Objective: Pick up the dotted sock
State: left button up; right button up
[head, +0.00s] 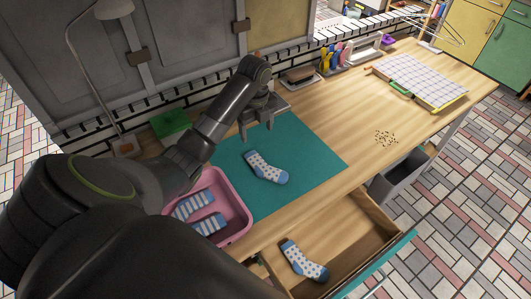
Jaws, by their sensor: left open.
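A white sock with blue dots and blue toe and heel, the dotted sock (264,167), lies on the teal mat (318,157). A second dotted sock (303,260) lies in the open drawer (352,222) at the lower right. My left gripper (257,132) is open and empty above the mat, just behind the sock on the mat, with its fingers pointing down. Striped socks (193,204) lie in the pink bin (234,191), partly hidden by my arm. My right gripper does not show.
A green box (170,122) and a lamp (88,62) stand at the back left. A brush (301,74) and colourful items (332,57) stand along the back wall. A gridded board (422,80) lies at the far right. Small brown bits (386,137) lie on otherwise clear wood.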

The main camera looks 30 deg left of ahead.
pick_arm(q)
notch_tip(320, 180, down, 3)
jog(key=b, duration=0.9)
send_over(259, 163)
jog(key=f, duration=0.6)
jog(key=shift+w+a+f, duration=0.1)
jog(key=shift+a+f, duration=0.1)
jog(key=shift+f, duration=0.05)
jog(key=shift+f+b, duration=0.3)
jog(key=shift+f, duration=0.3)
jog(key=shift+f+b, duration=0.4)
notch_tip(259, 163, down, 4)
jog(key=shift+d+r+b, duration=0.1)
jog(key=shift+r+b, duration=0.05)
jog(key=shift+b, duration=0.9)
jog(key=shift+f, duration=0.25)
jog(key=c, duration=1.1)
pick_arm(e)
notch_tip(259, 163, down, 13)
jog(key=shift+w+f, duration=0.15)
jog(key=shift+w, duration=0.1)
